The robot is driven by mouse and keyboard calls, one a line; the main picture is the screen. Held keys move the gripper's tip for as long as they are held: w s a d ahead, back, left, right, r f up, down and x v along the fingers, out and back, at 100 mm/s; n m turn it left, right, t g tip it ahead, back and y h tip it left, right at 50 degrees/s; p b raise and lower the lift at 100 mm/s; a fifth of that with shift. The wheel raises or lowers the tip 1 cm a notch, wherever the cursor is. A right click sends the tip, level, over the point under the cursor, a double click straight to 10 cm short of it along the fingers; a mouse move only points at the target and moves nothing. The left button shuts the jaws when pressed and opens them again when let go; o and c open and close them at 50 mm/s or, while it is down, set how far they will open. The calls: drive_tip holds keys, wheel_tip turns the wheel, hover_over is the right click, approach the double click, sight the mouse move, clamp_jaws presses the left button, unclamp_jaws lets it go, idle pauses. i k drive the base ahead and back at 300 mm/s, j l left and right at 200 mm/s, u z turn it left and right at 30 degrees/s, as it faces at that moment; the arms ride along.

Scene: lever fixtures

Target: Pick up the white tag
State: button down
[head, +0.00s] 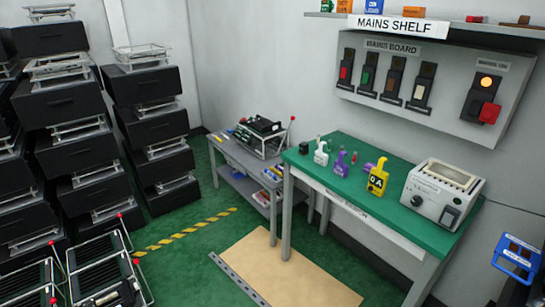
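The white tag (321,153) stands on the green-topped bench (405,222), near its back left part. It looks like a small tag with a narrow upper end. A purple tag (341,165) stands just to its right, and a larger yellow tag (377,179) is further right. Nothing is seen touching the white tag. I cannot make out my gripper in the head view.
A grey-white device (442,192) takes up the bench's right end. A small dark block (303,148) is left of the white tag. The mains board (430,83) and shelf (398,25) hang above. A tan mat (285,275) lies before the bench. Black stacked units (60,110) fill the left.

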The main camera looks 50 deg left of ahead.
sight(321, 158)
drive_tip(key=u, duration=1.6)
